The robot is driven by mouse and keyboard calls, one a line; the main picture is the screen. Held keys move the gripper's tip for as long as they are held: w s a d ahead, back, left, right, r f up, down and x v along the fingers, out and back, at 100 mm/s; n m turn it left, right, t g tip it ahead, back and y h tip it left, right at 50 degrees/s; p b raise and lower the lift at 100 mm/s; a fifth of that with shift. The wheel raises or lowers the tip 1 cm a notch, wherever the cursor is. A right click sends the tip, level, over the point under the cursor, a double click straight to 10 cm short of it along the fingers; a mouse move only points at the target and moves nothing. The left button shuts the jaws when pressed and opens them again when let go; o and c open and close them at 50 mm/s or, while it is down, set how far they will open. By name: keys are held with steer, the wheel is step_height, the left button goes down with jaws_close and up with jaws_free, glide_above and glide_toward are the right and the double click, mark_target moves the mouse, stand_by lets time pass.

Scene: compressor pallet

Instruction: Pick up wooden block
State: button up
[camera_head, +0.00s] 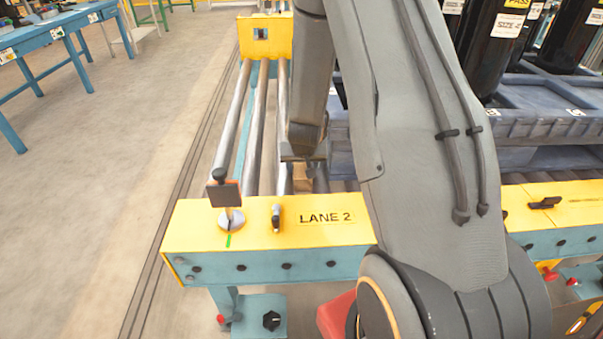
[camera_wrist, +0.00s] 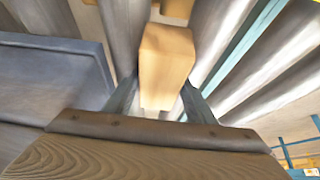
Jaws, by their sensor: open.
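The wooden block (camera_wrist: 166,60) is a pale tan, upright-looking rectangular piece near the middle of the wrist view. It lies among the metal rollers of the lane. My gripper (camera_wrist: 160,98) is open, with one finger showing on each side of the block's near end. I cannot tell whether either finger touches it. In the head view a small part of the block (camera_head: 302,180) shows just below my gripper (camera_head: 301,157), over the rollers behind the LANE 2 panel. My arm hides much of the area to the right.
The yellow LANE 2 panel (camera_head: 190,225) stands in front, with a knob and a small lever on top. A blue-grey pallet (camera_head: 530,125) bearing black cylinders is at the right; a blue-grey edge (camera_wrist: 50,75) is close at the wrist view's left.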

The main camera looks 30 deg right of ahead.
steer(key=c, duration=0.8)
steer(key=shift+r, duration=0.1)
